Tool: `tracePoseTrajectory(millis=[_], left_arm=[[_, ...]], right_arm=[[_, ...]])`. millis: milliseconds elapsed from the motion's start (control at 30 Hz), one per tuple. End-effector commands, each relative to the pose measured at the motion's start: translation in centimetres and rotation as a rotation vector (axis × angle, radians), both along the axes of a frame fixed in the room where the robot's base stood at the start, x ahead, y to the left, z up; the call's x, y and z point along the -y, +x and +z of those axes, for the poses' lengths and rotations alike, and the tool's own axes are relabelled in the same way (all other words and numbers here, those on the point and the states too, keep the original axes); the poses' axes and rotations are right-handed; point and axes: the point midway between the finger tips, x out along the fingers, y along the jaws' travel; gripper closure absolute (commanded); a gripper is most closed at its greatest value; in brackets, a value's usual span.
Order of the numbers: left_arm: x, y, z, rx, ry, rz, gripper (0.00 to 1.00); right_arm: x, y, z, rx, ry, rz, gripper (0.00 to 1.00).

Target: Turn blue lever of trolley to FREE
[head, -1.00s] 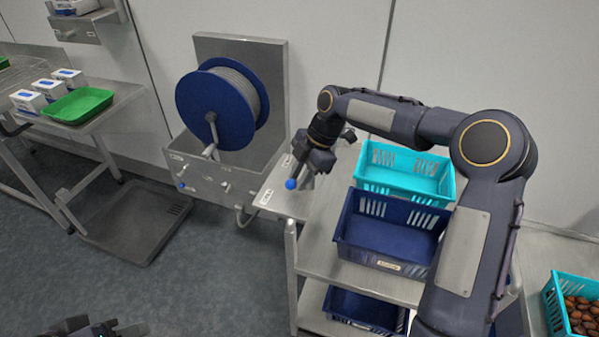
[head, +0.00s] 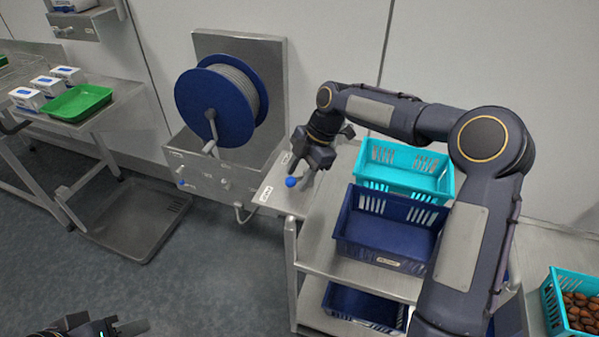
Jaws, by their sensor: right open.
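The trolley (head: 345,268) is a steel shelf cart standing right of centre. Its blue lever knob (head: 291,182) shows at the left end of the top shelf, near a small white label (head: 265,194). Another small label (head: 286,158) lies farther back; the writing on both is too small to read. My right gripper (head: 303,178) is open and points down at the knob, with its fingers around or just beside it; I cannot tell whether they touch. The lever's shaft is hidden. My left gripper (head: 108,330) shows only partly at the bottom left edge, away from the trolley.
A turquoise crate (head: 449,187) and a dark blue crate (head: 340,236) stand on the trolley's top, with another blue crate (head: 345,315) below. A blue hose reel (head: 190,100) is at the wall. A crate of dates (head: 547,300) stands at the right.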

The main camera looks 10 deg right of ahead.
Motion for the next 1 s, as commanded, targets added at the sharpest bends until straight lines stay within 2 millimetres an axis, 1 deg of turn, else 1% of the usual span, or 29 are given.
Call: tracePoseTrajectory(millis=[67,167,500,600,733,1000], left_arm=[[0.0,0.0,0.0,0.000,0.000,0.000,0.64],[0.0,0.0,-0.2,0.000,0.000,0.000,0.64],[0.0,0.0,-0.7,0.000,0.000,0.000,0.64],[0.0,0.0,-0.7,0.000,0.000,0.000,0.64],[0.0,0.0,-0.7,0.000,0.000,0.000,0.64],[0.0,0.0,-0.7,0.000,0.000,0.000,0.64]], right_arm=[[0.1,0.0,0.0,0.000,0.000,-0.001,0.56],[0.4,0.1,0.7,0.002,0.000,-0.002,0.56],[2.5,0.2,5.8,0.003,0.000,-0.001,0.56],[2.9,0.2,6.7,0.001,0.000,0.000,0.56],[3.1,0.1,7.1,0.000,0.001,0.001,0.56],[3.1,0.1,7.2,0.000,0.001,0.000,0.56]])
